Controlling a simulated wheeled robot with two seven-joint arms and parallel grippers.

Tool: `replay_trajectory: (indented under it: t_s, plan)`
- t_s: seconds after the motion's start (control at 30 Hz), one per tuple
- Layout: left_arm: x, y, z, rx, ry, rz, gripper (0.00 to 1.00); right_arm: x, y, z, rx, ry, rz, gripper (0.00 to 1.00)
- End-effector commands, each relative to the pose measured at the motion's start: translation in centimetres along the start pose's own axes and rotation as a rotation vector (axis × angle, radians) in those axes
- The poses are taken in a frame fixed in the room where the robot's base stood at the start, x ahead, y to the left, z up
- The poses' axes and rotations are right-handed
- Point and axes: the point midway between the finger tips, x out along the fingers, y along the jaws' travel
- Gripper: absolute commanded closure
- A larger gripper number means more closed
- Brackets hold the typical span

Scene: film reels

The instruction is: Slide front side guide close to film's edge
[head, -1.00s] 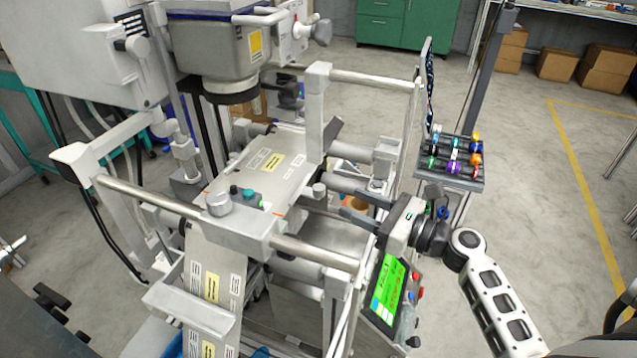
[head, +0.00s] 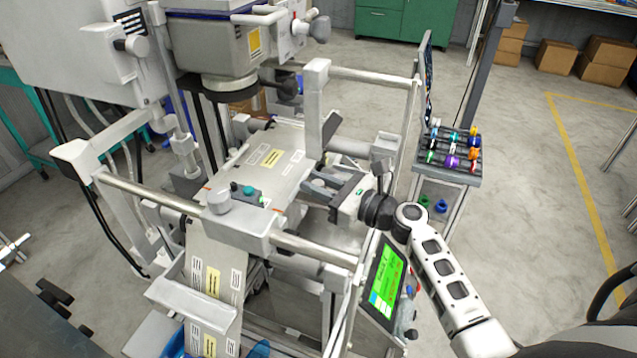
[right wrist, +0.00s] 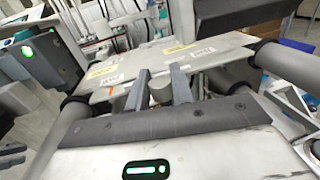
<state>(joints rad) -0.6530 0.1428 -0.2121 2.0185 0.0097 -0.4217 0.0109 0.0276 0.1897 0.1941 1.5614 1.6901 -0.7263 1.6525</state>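The film (head: 285,160), a pale web with yellow and white labels, lies over the flat plate of the machine and runs down at the front (head: 225,262). A small grey cylindrical knob (right wrist: 160,88), which looks like the front side guide, stands by the film's edge in the right wrist view. My right gripper (head: 312,182) is at the plate's right side with its fingers pointing at the film's edge. Its two fingers (right wrist: 160,74) are apart, one on each side of the knob; I cannot tell whether they touch it. The fingers hide the knob in the head view. My left gripper is not in view.
A steel bar (head: 315,250) crosses in front of my right gripper, and a post (head: 315,105) stands behind it. A rack of coloured spools (head: 452,148) stands at the right. Rollers (right wrist: 290,65) flank the plate.

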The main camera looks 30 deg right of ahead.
Motion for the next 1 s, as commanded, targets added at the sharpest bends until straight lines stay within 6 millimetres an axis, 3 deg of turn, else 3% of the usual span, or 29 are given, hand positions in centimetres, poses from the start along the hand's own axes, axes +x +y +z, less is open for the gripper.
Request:
replay_trajectory:
  t_s: [0.17,0.33,0.57,0.6,0.63,1.0]
  plan:
    - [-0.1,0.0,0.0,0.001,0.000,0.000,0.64,0.1,0.0,0.0,0.001,-0.001,-0.001,1.00]
    - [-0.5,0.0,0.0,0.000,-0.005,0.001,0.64,1.6,0.3,0.1,0.003,-0.002,-0.002,1.00]
    - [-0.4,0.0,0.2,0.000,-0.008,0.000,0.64,1.6,0.3,0.0,0.002,-0.001,-0.001,1.00]
    - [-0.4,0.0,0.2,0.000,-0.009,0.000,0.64,1.6,0.3,0.0,0.002,-0.001,-0.001,0.66]
    - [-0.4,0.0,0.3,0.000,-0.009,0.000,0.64,1.6,0.3,0.0,0.002,-0.001,-0.001,0.58]
    - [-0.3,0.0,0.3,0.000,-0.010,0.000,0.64,1.0,0.3,-0.1,0.001,0.001,-0.001,0.57]
